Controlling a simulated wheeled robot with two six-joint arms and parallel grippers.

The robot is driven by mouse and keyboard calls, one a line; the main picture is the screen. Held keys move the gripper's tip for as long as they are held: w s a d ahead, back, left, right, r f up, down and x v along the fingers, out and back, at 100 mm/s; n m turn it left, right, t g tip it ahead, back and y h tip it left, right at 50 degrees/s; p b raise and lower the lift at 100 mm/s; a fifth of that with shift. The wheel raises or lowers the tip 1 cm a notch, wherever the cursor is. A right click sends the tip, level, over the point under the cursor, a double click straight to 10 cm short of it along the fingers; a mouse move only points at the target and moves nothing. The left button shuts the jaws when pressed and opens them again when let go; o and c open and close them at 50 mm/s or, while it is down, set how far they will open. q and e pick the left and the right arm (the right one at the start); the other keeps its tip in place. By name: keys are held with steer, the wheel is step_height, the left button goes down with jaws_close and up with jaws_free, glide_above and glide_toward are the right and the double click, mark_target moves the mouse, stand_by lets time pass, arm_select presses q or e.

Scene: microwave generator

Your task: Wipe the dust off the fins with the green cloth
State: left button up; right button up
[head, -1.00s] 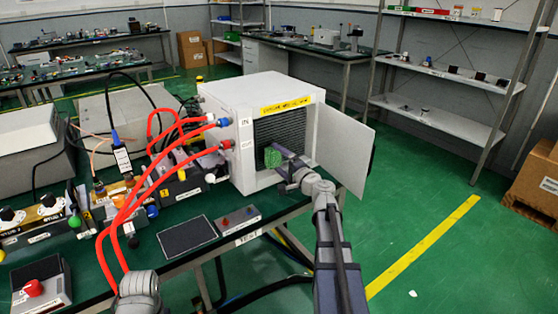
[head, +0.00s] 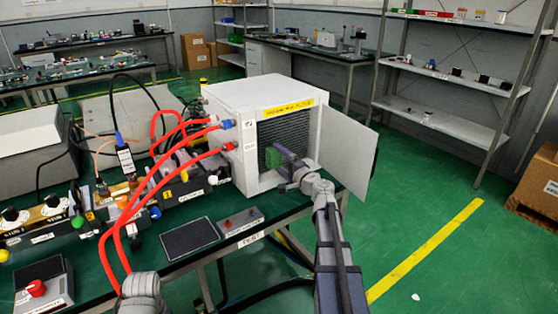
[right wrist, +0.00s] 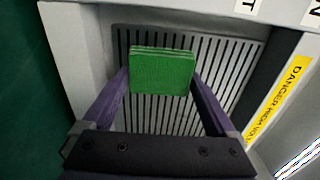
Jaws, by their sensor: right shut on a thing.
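The green cloth (head: 274,156) is a folded, flat pad. My right gripper (head: 283,160) is shut on it, with one purple finger at each side in the right wrist view. In the head view the fins (head: 289,128) fill the open front of the white cabinet (head: 255,93). The cloth is at their lower left; whether it touches them I cannot tell. No dust can be made out. My left gripper is out of view.
The cabinet door (head: 348,160) stands open just right of my right gripper. Red hoses (head: 160,180) run from the cabinet's left side. A small button box (head: 240,222) and a dark pad (head: 189,238) lie on the green bench.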

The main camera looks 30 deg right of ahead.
steer(key=shift+a, duration=0.15)
stand_by(1.5)
steer(key=shift+s, duration=0.15)
steer(key=shift+s+d, duration=0.15)
steer(key=shift+s, duration=1.3)
steer(key=shift+s+d, duration=0.15)
steer(key=shift+s, duration=1.3)
steer(key=shift+s, duration=0.1)
steer(key=shift+s+d, duration=0.1)
steer(key=shift+s, duration=1.3)
